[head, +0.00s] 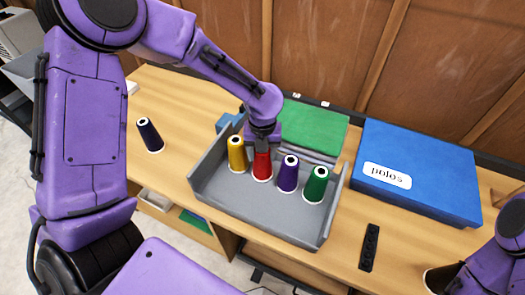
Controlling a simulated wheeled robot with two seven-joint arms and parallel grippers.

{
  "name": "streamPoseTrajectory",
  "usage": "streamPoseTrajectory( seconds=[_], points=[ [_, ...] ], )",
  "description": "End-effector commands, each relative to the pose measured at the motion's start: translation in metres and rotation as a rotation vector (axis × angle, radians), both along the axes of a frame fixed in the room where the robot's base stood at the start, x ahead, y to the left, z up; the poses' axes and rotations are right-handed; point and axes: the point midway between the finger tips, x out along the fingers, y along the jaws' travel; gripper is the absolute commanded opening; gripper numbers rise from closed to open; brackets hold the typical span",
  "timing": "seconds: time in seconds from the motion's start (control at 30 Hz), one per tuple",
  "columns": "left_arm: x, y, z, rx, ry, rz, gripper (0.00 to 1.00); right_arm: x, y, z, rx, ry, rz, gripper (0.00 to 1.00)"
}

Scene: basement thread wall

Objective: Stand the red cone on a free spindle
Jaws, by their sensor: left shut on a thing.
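The red cone (262,167) is upright in the grey tray (270,222), between the yellow cone (236,154) and the purple cone (287,174). My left gripper (263,149) reaches down from above and is shut on the top of the red cone. I cannot tell whether the cone's base touches the tray floor. A green cone (316,185) stands at the right of the row. No bare spindle can be made out. My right gripper (450,279) is partly in view at the bottom right corner, and its fingers are not clear.
A dark navy cone (150,135) stands on the wooden bench (172,92) to the left.

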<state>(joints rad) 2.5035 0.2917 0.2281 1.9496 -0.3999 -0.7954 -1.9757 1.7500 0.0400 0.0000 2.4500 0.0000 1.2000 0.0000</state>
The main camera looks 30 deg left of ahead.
Motion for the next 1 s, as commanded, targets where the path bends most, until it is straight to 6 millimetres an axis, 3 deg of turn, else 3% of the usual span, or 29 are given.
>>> streamPoseTrajectory(
  seconds=[0.17,0.2,0.27,0.63,1.0],
  points=[
    [0.000,0.000,0.000,0.000,-0.001,0.000,0.00,0.000,0.000,0.000,0.000,0.000,0.000,0.80],
    [0.000,0.000,0.000,0.000,-0.001,0.000,0.61,0.000,0.000,0.000,0.000,0.000,0.000,0.80],
    [0.000,0.000,0.000,0.000,-0.001,0.000,0.81,0.000,0.000,0.000,0.000,0.000,0.000,0.80],
    [0.001,0.000,0.007,-0.001,-0.003,0.001,0.81,0.000,0.000,-0.001,0.000,0.000,0.000,0.80],
    [0.001,0.000,0.088,-0.001,-0.004,0.000,0.81,0.000,0.000,-0.002,0.000,0.000,0.000,0.80]
  ],
)
